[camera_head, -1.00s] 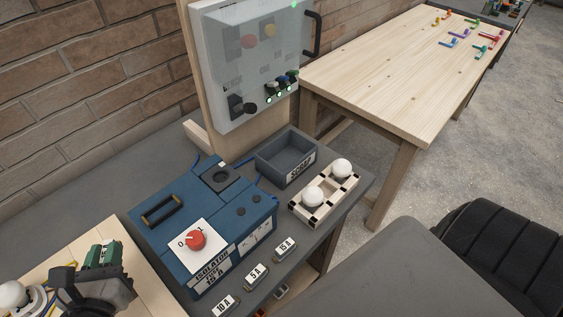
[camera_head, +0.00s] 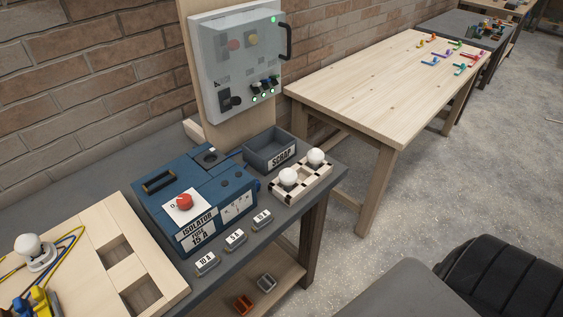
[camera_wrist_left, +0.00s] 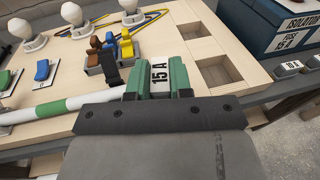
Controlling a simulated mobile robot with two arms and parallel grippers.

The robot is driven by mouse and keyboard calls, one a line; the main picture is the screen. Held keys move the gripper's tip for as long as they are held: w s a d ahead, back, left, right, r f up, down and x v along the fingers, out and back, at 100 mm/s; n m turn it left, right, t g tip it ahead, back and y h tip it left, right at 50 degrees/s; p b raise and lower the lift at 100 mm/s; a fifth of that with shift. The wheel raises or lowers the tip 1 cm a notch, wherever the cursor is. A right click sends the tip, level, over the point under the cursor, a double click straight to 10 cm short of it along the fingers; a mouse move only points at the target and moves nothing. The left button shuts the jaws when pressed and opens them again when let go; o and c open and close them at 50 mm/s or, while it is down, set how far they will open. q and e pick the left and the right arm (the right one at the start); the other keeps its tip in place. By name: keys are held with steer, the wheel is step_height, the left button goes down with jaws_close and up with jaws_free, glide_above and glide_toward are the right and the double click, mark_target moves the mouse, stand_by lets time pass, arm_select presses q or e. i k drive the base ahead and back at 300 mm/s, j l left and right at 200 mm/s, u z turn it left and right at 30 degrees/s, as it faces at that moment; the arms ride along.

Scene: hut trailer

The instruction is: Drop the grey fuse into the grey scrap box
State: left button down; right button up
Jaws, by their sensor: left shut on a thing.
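The grey scrap box (camera_head: 285,156), an open tray labelled SCRAP, sits on the dark bench beside the blue isolator box. It looks empty. Small grey pieces labelled 10 A (camera_head: 207,262), 5 A (camera_head: 235,238) and 15 A (camera_head: 262,218) stand along the bench's front edge. My right gripper is not in view.
The blue isolator box (camera_head: 170,185) has a red knob. A rack with two white bulbs (camera_head: 300,178) stands in front of the scrap box. A control panel (camera_head: 235,65) rises behind. The wooden board (camera_wrist_left: 245,45) has square recesses, bulbs and wires. Grey and orange trays sit below.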

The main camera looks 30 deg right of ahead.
mark_target(270, 150)
steer(key=k+l+u, duration=0.1)
steer(key=u, duration=1.25)
steer(key=k+l, duration=0.1)
steer(key=l, duration=0.3)
steer(key=k+l, duration=0.1)
steer(key=l, duration=0.3)
steer(key=k+l, duration=0.1)
steer(key=l, duration=0.3)
steer(key=k+l+u, duration=0.1)
steer(key=l, duration=0.3)
steer(key=k+l, duration=0.1)
steer(key=l, duration=0.3)
steer(key=k+l, duration=0.1)
steer(key=l, duration=1.05)
steer(key=k+l, duration=0.15)
steer(key=l, duration=0.65)
